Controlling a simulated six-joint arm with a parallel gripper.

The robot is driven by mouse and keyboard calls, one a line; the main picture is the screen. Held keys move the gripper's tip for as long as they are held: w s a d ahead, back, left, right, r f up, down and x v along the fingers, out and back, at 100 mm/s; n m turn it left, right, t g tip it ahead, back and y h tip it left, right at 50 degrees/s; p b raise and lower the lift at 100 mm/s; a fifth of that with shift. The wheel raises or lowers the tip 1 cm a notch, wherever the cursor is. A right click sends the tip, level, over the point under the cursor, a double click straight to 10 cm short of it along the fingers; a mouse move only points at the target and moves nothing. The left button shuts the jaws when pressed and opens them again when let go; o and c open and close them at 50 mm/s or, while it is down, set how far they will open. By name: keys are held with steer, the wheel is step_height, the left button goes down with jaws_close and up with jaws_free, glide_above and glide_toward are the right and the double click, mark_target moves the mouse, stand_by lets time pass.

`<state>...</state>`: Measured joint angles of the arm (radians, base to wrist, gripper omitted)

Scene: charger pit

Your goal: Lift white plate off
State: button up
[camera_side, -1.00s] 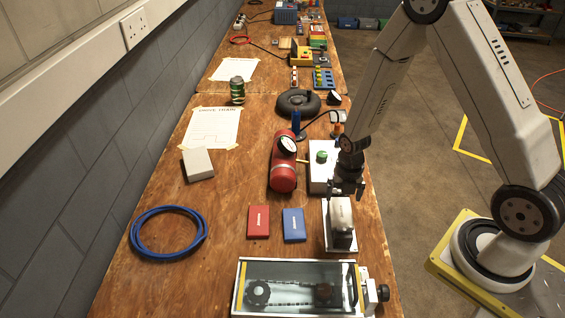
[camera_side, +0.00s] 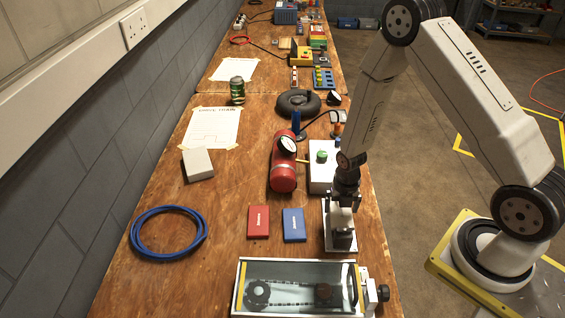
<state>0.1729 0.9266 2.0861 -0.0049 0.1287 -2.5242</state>
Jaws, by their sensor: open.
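A white piece (camera_side: 342,219), which seems to be the white plate, sits on a small dark unit (camera_side: 343,242) at the right edge of the bench. The unit stands on a pale base. My gripper (camera_side: 344,203) points down over the white piece, its open fingers at either side of its upper part. I cannot tell whether the fingers touch it. The gripper hides the far part of the piece.
A glass-topped chain box (camera_side: 300,263) stands in front. Red (camera_side: 258,221) and blue (camera_side: 293,224) boxes lie to the left. A white box with a green button (camera_side: 322,176) is just behind, beside a red cylinder (camera_side: 283,172). The left bench holds a blue cable coil (camera_side: 168,253).

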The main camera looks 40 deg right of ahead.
mark_target(341, 209)
steer(key=shift+f, duration=0.1)
stand_by(0.4)
steer(key=c, duration=1)
step_height(341, 209, up, 10)
stand_by(0.5)
stand_by(0.5)
